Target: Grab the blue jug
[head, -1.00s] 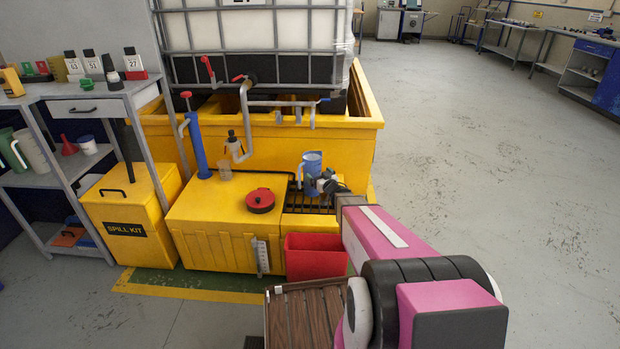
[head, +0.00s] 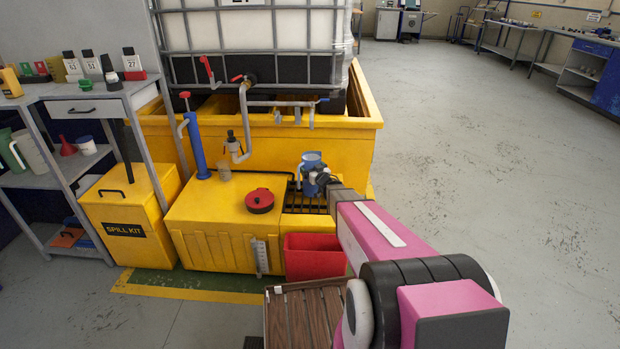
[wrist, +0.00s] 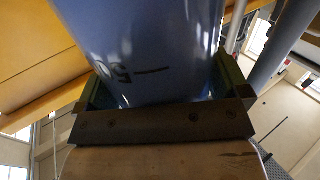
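The blue jug (head: 312,160) stands upright over the dark grating at the right of the yellow unit, its handle toward the left. My gripper (head: 322,180) is at the jug's near right side and covers its lower part in the head view. In the wrist view the jug's wall (wrist: 145,50), with dark scale marks, fills the space between the two fingers of my gripper (wrist: 165,88). One finger lies on each side of the jug. I cannot tell whether both fingers press on it.
A red bin (head: 314,256) stands in front of the grating. A red-lidded cap (head: 259,201) sits on the yellow unit (head: 215,225) to the left, with a blue pump (head: 197,145) behind. A yellow bund (head: 345,140) rises behind the jug. The floor at right is clear.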

